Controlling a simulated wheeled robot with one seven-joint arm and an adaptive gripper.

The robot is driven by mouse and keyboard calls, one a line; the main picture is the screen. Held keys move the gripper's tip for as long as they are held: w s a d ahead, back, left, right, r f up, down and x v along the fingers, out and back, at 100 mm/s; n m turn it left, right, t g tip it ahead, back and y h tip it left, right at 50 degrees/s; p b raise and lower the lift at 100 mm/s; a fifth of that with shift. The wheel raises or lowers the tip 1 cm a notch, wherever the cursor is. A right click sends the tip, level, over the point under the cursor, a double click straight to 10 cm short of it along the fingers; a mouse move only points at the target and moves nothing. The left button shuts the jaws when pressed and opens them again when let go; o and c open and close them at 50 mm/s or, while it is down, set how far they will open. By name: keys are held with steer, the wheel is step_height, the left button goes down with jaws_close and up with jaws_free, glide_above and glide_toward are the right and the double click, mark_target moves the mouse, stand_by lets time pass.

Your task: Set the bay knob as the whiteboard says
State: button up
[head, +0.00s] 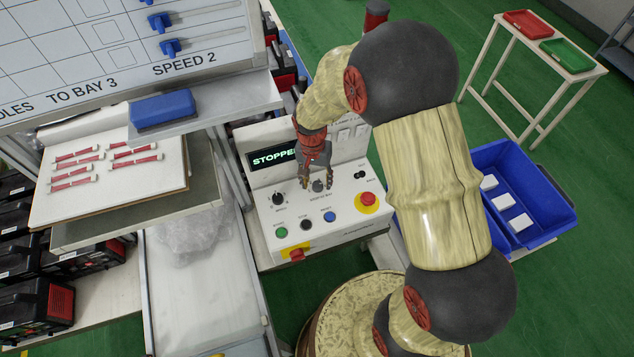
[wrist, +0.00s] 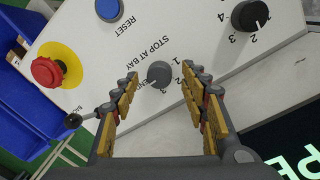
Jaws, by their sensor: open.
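The whiteboard (head: 120,38) at the upper left of the head view reads "TO BAY 3" and "SPEED 2"; part of its text is cut off. The bay knob (wrist: 159,74) is a small grey knob on the white control panel, under the words "STOP AT BAY", with numbers around it. I cannot clearly read its pointer. My gripper (head: 317,182) is over the panel at this knob. In the wrist view its open fingers stand on either side of the knob, with gaps visible. The black speed knob (head: 278,199) also shows in the wrist view (wrist: 250,15).
The panel display (head: 273,158) reads "STOPPE", partly hidden by my arm. A red emergency button (head: 367,199) and a blue reset button (head: 330,217) are near the knob. A toggle (wrist: 72,120) stands close to one finger. A blue bin (head: 540,205) is right.

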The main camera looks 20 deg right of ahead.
steer(key=shift+f, duration=0.55)
steer(key=c, duration=1.1)
steer(key=shift+c, duration=0.3)
